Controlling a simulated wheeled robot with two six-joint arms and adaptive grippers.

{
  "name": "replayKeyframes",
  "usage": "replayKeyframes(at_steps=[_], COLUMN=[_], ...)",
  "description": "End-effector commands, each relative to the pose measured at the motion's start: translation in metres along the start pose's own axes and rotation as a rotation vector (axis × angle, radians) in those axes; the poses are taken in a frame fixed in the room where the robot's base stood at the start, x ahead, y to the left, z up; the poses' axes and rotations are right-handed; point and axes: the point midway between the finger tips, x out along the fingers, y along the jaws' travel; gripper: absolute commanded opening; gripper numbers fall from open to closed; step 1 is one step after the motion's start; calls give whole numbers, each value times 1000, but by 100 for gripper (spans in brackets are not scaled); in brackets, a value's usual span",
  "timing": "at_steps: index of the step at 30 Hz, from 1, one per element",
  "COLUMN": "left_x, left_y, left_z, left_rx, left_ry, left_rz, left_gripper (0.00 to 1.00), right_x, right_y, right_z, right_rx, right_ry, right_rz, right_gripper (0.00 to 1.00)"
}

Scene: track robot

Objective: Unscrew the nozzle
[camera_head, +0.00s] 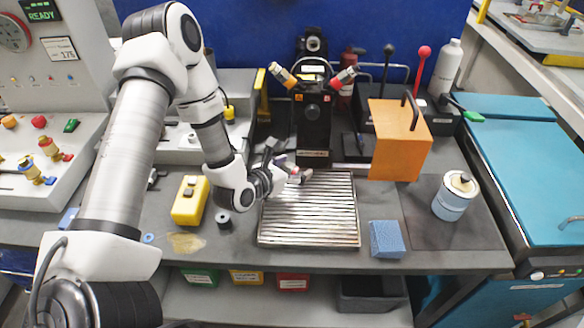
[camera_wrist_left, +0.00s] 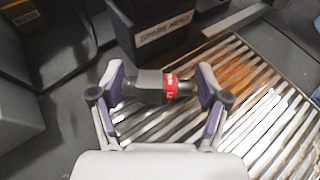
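A short dark cylindrical piece with a red band (camera_wrist_left: 171,86), possibly the nozzle, lies across the view between the fingers of my left gripper (camera_wrist_left: 160,85). It is over the slatted metal grate; I cannot tell whether it touches it. The fingers are spread, one near each end of the piece, and do not look closed on it. In the head view my left gripper (camera_head: 283,172) is low over the grate's back left part, in front of a black stand (camera_head: 314,128). That stand carries an orange-tipped torch (camera_head: 284,77) and a red-banded torch (camera_head: 343,78). My right gripper is out of view.
The slatted grate (camera_head: 309,215) lies mid-bench. A yellow block (camera_head: 190,201) is left of it. An orange box (camera_head: 398,141), a blue sponge (camera_head: 387,239) and a blue-white can (camera_head: 454,197) are to the right.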

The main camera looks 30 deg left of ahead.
Motion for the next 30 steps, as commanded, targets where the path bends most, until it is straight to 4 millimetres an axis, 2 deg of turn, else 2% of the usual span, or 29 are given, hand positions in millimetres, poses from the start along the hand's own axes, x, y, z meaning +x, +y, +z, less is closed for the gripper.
replayKeyframes(at_steps=[8,23,30], left_x=[-2,-19,-23], left_y=[-2,-16,-18], left_z=[-2,-10,-10], left_rx=[-1,-1,0], left_ry=[1,2,1], left_rz=[-1,-1,0], left_gripper=[38,37,37], right_x=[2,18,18], right_y=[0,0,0], right_z=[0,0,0], right_rx=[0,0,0], right_ry=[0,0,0], right_rz=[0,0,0], right_gripper=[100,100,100])
